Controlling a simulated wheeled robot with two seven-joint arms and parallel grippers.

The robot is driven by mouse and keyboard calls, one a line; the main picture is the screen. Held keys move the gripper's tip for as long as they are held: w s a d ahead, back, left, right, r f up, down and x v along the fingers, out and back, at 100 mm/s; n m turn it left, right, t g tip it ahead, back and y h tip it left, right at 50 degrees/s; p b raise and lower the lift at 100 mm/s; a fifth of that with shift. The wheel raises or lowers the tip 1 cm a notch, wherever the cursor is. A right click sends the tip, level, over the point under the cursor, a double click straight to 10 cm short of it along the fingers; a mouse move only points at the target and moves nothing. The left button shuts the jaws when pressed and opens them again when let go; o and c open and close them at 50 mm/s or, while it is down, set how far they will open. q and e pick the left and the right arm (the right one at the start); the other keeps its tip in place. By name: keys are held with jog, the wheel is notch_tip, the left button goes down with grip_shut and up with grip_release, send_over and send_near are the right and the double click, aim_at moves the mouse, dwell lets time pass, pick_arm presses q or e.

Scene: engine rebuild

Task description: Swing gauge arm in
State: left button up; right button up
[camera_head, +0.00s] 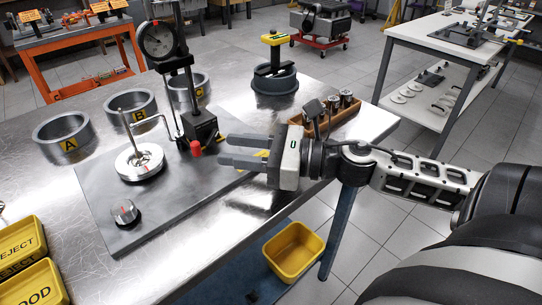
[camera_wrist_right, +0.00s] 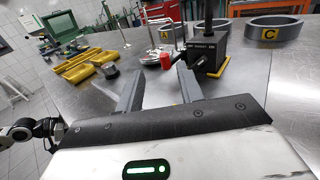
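The gauge stand's black base block (camera_head: 201,127) sits on a grey plate (camera_head: 190,190), with a round dial gauge (camera_head: 158,40) high on its post. A red knob (camera_head: 196,148) faces the front of the block. A thin bent rod (camera_head: 157,119) reaches left from the stand, near a silver round piece (camera_head: 140,162). I cannot tell whether they touch. My right gripper (camera_head: 228,150) is open and empty, right of the red knob, fingers pointing at it. In the right wrist view, the red knob (camera_wrist_right: 165,61) shows beyond the gap between the fingertips (camera_wrist_right: 158,76). My left gripper is out of view.
Grey rings marked A (camera_head: 62,135), B (camera_head: 130,104) and C (camera_head: 187,88) stand behind the plate. A small dark knob piece (camera_head: 124,212) lies on its front. Yellow bins (camera_head: 22,240) stand at left. A wooden rack (camera_head: 335,118) stands behind my right wrist.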

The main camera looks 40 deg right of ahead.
jog(key=shift+v, duration=2.7)
